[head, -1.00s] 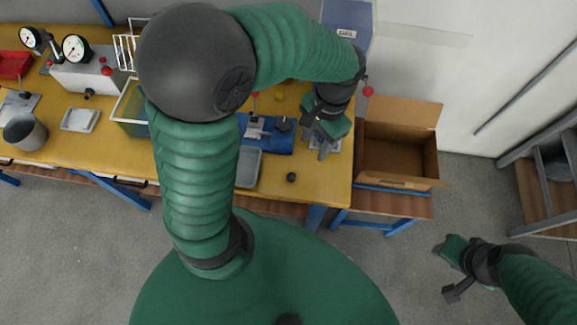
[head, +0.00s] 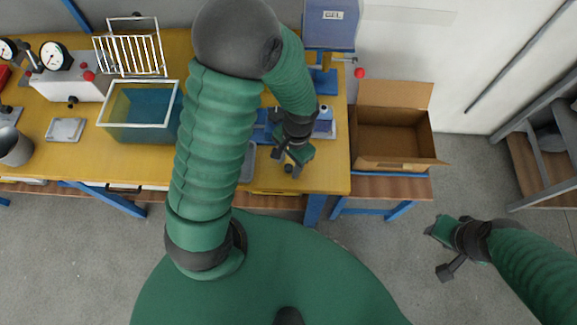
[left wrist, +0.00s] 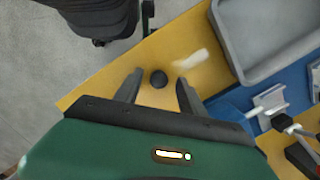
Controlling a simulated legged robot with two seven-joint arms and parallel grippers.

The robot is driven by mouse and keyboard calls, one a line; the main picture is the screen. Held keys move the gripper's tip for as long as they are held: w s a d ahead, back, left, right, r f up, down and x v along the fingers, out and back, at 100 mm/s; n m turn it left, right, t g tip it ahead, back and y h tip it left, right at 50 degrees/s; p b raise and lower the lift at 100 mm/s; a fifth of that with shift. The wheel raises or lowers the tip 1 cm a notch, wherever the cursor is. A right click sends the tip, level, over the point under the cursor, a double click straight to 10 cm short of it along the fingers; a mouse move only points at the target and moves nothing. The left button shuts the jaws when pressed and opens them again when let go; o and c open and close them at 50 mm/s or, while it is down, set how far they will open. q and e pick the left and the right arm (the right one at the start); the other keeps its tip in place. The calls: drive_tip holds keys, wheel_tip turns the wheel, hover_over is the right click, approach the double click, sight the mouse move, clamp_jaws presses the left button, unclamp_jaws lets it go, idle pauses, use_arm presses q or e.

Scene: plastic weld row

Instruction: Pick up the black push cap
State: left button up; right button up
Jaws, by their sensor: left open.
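The black push cap (left wrist: 158,78) is a small dark round piece on the yellow bench top, near the front edge. In the left wrist view it lies between the two spread fingers of my left gripper (left wrist: 157,88), touching neither as far as I can see. In the head view the cap (head: 289,169) shows partly at the fingertips of my left gripper (head: 288,165), which is open and low over the bench. My right gripper (head: 443,248) is off to the right over the floor, its fingers apart and empty.
A grey tray (left wrist: 238,62) and a blue mat (left wrist: 225,103) with fixtures lie beside the cap. A whitish piece (left wrist: 190,60) is close to it. An open cardboard box (head: 392,165) stands right of the bench; a blue-green bin (head: 140,125) is at left.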

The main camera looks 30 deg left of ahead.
use_arm(q)
drive_tip(key=shift+d, duration=0.15)
clamp_jaws()
drive_tip(key=shift+r, duration=0.15)
